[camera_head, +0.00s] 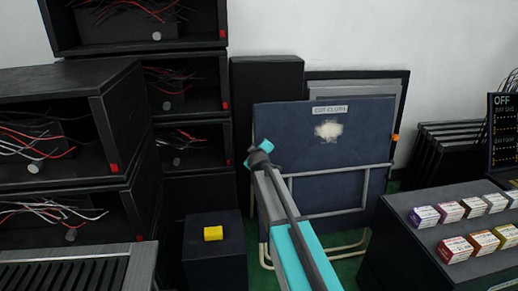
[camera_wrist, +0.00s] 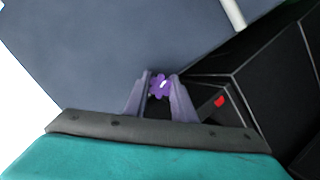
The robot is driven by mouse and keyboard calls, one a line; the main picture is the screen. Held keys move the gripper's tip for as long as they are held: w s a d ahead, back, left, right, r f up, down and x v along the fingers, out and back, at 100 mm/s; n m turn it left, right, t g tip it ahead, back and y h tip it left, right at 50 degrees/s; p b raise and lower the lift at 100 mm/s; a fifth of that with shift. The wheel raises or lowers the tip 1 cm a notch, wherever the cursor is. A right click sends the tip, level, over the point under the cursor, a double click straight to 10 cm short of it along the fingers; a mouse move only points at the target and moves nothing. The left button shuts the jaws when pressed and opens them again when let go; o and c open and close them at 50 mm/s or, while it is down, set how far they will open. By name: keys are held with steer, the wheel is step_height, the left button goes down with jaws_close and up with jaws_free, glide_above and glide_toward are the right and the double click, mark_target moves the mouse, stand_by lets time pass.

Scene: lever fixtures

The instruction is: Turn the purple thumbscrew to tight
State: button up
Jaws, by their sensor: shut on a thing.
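The purple thumbscrew (camera_wrist: 160,86) is a small lobed knob with a pale mark on its face. In the wrist view it sits between the two fingers of my gripper (camera_wrist: 161,77), which are shut on it. In the head view my gripper (camera_head: 256,152) is at the left edge of the dark blue panel (camera_head: 300,125). The thumbscrew is hidden there behind my arm. The pale mark's exact angle and any tight marking are too small to read.
Black open racks (camera_head: 185,85) with red and white wires stand at the left. A yellow block (camera_head: 213,233) sits on a dark box below. A dark bench (camera_head: 430,255) with several small coloured boxes is at the right. Green floor shows under the panel.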

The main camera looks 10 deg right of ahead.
steer(key=shift+m+y+p, duration=0.4)
steer(key=shift+m+p, duration=0.05)
steer(key=shift+m, duration=0.95)
steer(key=shift+f, duration=0.1)
steer(key=o, duration=1.1)
steer(key=shift+c, duration=0.2)
steer(key=shift+s, duration=0.1)
steer(key=p+v, duration=0.1)
steer(key=v, duration=1.2)
steer(key=shift+s+r, duration=0.25)
steer(key=shift+r, duration=0.1)
steer(key=shift+r, duration=0.1)
